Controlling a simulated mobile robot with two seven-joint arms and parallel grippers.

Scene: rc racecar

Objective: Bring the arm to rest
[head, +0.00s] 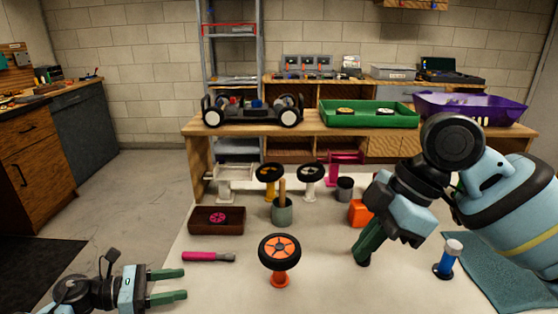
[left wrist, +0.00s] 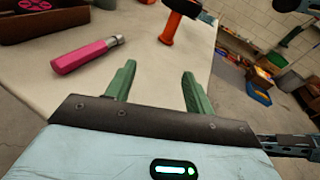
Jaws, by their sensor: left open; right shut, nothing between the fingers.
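My left gripper (head: 184,284) is at the lower left of the head view, beside the table's left edge. Its two green fingers are apart with nothing between them; they also show open in the left wrist view (left wrist: 160,70). My right gripper (head: 364,258) hangs down at the right of the table, its green fingers together and empty. Its tips are close to the tabletop; I cannot tell whether they touch it. A pink-handled tool (head: 205,256) lies beyond my left gripper. An orange stand with a black-tyred wheel (head: 280,250) stands between the two grippers.
A brown tray (head: 230,230) holds a pink wheel. A grey cup (head: 282,213), an orange block (head: 360,213) and several wheel stands are further back. A blue post (head: 447,260) stands right of my right gripper. A car chassis (head: 253,110) sits on the rear bench.

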